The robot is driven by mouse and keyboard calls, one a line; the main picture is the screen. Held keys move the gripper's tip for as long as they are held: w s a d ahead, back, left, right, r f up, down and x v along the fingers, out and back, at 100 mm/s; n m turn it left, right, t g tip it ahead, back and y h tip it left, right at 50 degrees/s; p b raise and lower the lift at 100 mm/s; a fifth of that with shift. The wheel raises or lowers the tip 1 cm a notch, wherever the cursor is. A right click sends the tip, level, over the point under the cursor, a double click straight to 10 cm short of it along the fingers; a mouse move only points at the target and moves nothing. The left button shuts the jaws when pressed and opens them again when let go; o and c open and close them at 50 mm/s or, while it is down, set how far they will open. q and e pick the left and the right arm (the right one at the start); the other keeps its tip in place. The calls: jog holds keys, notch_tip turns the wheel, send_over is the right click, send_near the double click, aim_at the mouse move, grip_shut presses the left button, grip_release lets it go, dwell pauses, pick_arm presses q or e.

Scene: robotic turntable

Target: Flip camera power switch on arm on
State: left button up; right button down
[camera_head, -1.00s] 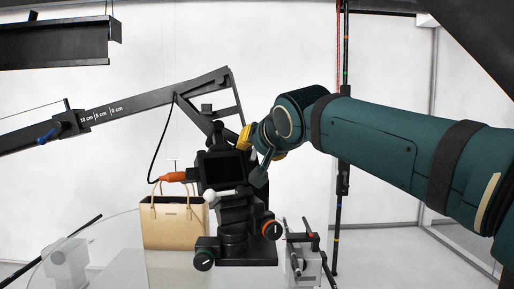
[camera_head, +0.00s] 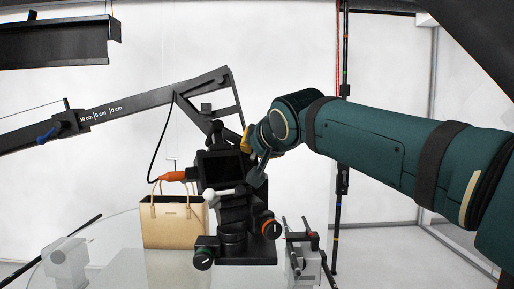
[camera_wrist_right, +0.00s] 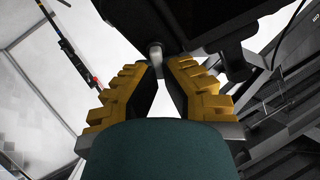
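The black camera (camera_head: 222,169) with a dark screen sits on a mount at the end of the black arm (camera_head: 150,98). In the right wrist view its dark body (camera_wrist_right: 190,22) fills the top. A small pale round knob (camera_wrist_right: 155,55) sticks down from it; I cannot tell if this is the power switch. My right gripper (camera_wrist_right: 160,64) has its yellow fingers partly apart, with the knob at or just beyond the gap between the tips. Contact is unclear. In the head view this gripper (camera_head: 247,140) is beside the camera's right side, mostly hidden by my wrist. My left gripper is out of view.
A tan handbag (camera_head: 173,222) stands left of the mount on a glass turntable (camera_head: 110,262). An orange plug (camera_head: 173,176) with a black cable is at the camera's left. A grey device with rods (camera_head: 305,262) stands to the right, near a tall black pole (camera_head: 342,180).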

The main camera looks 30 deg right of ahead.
jog(key=n, duration=0.2)
jog(key=n+y, duration=0.1)
jog(key=n, duration=0.1)
jog(key=shift+w+a+r+n+b, duration=0.1)
jog(key=shift+a+n+b, duration=0.2)
jog(key=shift+a+n, duration=0.1)
jog(key=n+y, duration=0.1)
jog(key=n, duration=0.2)
jog(key=a+n, duration=0.1)
jog(key=n, duration=0.2)
jog(key=shift+y, duration=0.4)
jog(key=c, duration=1.1)
grip_release()
jog(key=shift+w, duration=0.1)
jog(key=shift+o, duration=0.2)
jog(key=v, duration=1.2)
jog(key=shift+f, duration=0.35)
